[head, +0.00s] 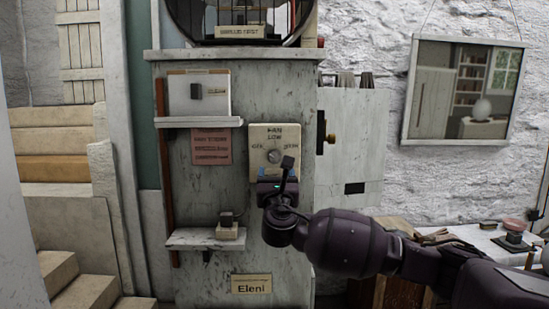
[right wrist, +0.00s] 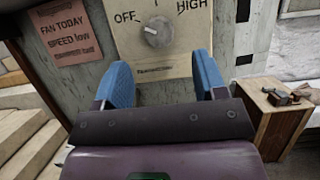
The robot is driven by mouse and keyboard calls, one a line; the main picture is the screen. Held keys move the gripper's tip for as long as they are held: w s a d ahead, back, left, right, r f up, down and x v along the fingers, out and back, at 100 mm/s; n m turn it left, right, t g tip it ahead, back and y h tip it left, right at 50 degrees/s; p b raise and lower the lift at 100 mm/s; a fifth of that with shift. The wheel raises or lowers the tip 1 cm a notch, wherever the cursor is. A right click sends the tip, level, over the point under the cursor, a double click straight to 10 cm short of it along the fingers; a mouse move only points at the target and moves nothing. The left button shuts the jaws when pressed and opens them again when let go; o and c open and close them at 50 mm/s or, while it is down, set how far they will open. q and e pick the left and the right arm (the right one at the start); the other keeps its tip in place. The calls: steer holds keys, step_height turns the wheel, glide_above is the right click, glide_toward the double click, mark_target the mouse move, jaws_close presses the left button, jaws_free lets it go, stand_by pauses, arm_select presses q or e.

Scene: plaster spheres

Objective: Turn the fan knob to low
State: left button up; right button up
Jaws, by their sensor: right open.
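The fan knob (head: 273,156) is a small round grey dial on a cream plate (head: 291,133) fixed to a worn grey cabinet. The plate reads FAN and LOW at the top, OFF at left and HIGH at right. In the head view the right gripper (head: 273,173) is just below the knob. My left gripper is not in view.
A pink sign (right wrist: 67,31) left of the plate reads "FAN TODAY SPEED low". A small shelf (head: 205,239) holding a switch box (head: 227,230) is lower left. An upper shelf (head: 198,122) holds a white panel. A cluttered table (head: 480,239) stands at right.

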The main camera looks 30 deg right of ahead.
mark_target(275, 159)
arm_select(q)
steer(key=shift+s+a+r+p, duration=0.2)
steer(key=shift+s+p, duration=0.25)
steer(key=shift+p, duration=0.3)
arm_select(e)
steer(key=x, duration=0.7)
steer(key=shift+w, duration=0.15)
steer(key=shift+c, duration=0.5)
steer(key=c, duration=0.8)
